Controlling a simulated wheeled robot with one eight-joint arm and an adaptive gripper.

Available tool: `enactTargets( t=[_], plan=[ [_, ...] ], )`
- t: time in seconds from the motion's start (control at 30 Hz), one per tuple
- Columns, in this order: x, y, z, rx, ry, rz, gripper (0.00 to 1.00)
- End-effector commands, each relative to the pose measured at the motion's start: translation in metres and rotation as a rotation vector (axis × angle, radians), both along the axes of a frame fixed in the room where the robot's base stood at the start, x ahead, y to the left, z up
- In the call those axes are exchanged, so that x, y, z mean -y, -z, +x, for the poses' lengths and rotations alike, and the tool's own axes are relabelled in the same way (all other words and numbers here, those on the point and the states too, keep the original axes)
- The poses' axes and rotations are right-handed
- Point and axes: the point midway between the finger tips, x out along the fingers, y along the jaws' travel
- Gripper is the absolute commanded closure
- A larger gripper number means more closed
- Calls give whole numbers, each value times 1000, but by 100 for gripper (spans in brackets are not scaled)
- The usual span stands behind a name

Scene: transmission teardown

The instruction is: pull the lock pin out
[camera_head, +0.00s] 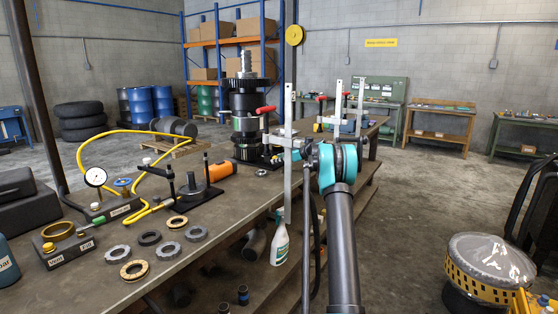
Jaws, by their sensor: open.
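The transmission stack (246,115), a tall column of dark gears with a bright splined shaft on top, stands upright on the bench (225,262) left of my arm. I cannot pick out the lock pin; it is too small to tell or hidden. My arm rises from the bottom of the view to a teal joint right of the stack, in front of the bench's right part. The fingers of my gripper do not show; the arm's own joint and a clamp cover that spot. No contact between my gripper and the stack can be seen.
A tall metal clamp (288,185) with a red handle stands between the stack and my arm. A dial gauge (95,177), yellow hose (80,152), black press stand (188,196) and several rings lie on the left. A spray bottle (280,243) stands below the bench top.

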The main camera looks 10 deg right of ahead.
Motion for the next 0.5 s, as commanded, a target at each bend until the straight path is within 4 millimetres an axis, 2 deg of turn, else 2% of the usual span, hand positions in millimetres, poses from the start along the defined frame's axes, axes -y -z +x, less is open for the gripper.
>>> enactTargets(
  t=[0.23,0.5],
  plan=[
    [0,0,1,0,0,0,54],
    [0,0,0,0,0,0,87]
  ],
)
